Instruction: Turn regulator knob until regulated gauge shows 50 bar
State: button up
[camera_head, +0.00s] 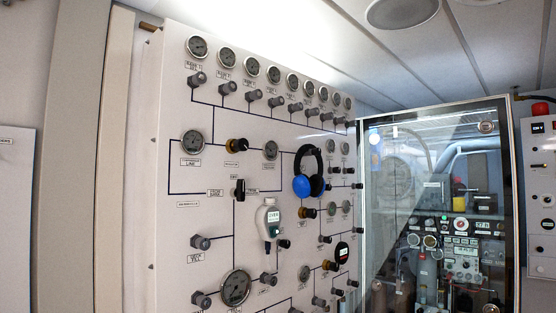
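A white fill panel (212,120) carries round gauges and knobs joined by dark printed lines. In its upper middle a black knob with a brass-coloured collar (237,145) sits between a left gauge (193,142) and a right gauge (270,151). This knob looks like the regulator knob, and the right gauge may be the regulated one, but their labels are too small to read surely. The needle readings cannot be made out. Similar brass-collared knobs, such as one lower right (307,213), also show. My gripper is not in view, and nothing visible touches the knob.
Blue-and-black headphones (302,186) and a white handheld device (268,222) hang on the panel, right of and below the knob. A glass-fronted cabinet (437,110) stands at the right. A grey-white control box (541,190) is at the far right. The space before the knob looks clear.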

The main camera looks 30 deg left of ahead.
aim_at(242, 144)
jog(key=u, duration=0.7)
jog(key=i, duration=0.9)
jog(key=u, duration=0.65)
jog(key=k, duration=0.6)
jog(key=u, duration=0.9)
jog(key=i, duration=1.05)
jog(key=z, duration=0.2)
